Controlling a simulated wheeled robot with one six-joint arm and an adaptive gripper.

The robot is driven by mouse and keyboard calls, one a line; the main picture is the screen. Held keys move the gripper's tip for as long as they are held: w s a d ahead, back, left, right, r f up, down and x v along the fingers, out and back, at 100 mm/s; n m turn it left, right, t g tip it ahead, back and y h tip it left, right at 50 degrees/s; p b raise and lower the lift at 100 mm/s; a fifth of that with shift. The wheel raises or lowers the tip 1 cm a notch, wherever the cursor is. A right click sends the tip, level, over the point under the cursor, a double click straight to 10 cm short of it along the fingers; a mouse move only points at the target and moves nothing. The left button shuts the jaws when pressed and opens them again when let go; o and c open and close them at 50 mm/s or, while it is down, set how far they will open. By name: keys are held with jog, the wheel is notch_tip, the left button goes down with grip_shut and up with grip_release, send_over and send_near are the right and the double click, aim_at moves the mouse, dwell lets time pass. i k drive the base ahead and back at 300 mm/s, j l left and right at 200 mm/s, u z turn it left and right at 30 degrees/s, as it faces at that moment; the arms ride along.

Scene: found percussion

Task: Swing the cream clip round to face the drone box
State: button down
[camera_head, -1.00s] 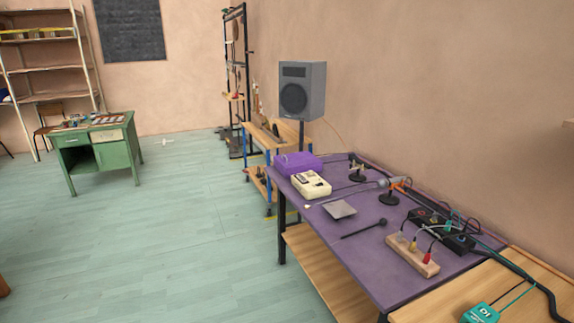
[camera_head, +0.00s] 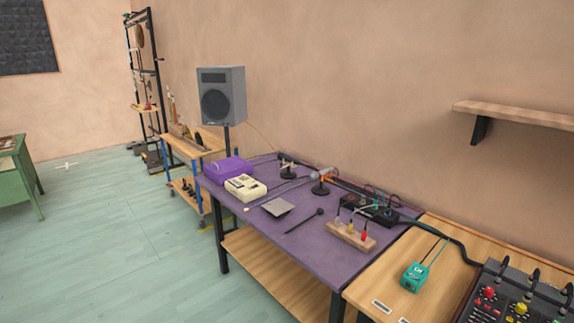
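On the purple-topped table (camera_head: 255,225) stand two small black-based stands. The rear stand (camera_head: 287,168) holds a small pale piece that may be the cream clip; it is too small to tell which way it faces. The front stand (camera_head: 321,186) carries an orange clip (camera_head: 325,178) with a microphone in it. A cream box with dark controls (camera_head: 245,187) and a purple box (camera_head: 228,170) sit at the table's far left end. I cannot tell which box is the drone box. My gripper is not in view.
A grey pad (camera_head: 278,207), a black stick (camera_head: 303,221), a wooden block with coloured plugs (camera_head: 350,237) and a black unit with cables (camera_head: 370,208) lie on the table. A teal box (camera_head: 415,277) and a mixer (camera_head: 515,297) stand right. Floor at left is clear.

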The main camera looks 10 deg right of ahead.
aim_at(292, 164)
jog(key=i+j+z, duration=0.15)
jog(key=z, duration=0.15)
jog(key=i+j+z, duration=0.1)
jog(key=z, duration=0.25)
jog(key=i+j+z, duration=0.1)
jog(key=j, duration=0.25)
jog(key=i+j+z, duration=0.1)
jog(key=j, duration=0.3)
jog(key=i+j+z, duration=0.1)
jog(key=j, duration=0.3)
jog(key=i+j+z, duration=0.1)
jog(key=j, duration=0.3)
jog(key=i+j+z, duration=0.1)
jog(key=j, duration=0.35)
jog(key=i+j, duration=0.1)
jog(key=j, duration=0.35)
jog(key=i+j, duration=0.15)
jog(key=j, duration=0.3)
jog(key=i+j, duration=0.1)
jog(key=j, duration=0.3)
jog(key=i+j, duration=0.1)
jog(key=j, duration=0.35)
jog(key=i+j, duration=0.15)
jog(key=j, duration=0.3)
jog(key=i+j, duration=0.1)
jog(key=j, duration=0.35)
jog(key=i+j+z, duration=0.1)
jog(key=j, duration=0.35)
jog(key=i+j, duration=0.1)
jog(key=i, duration=0.4)
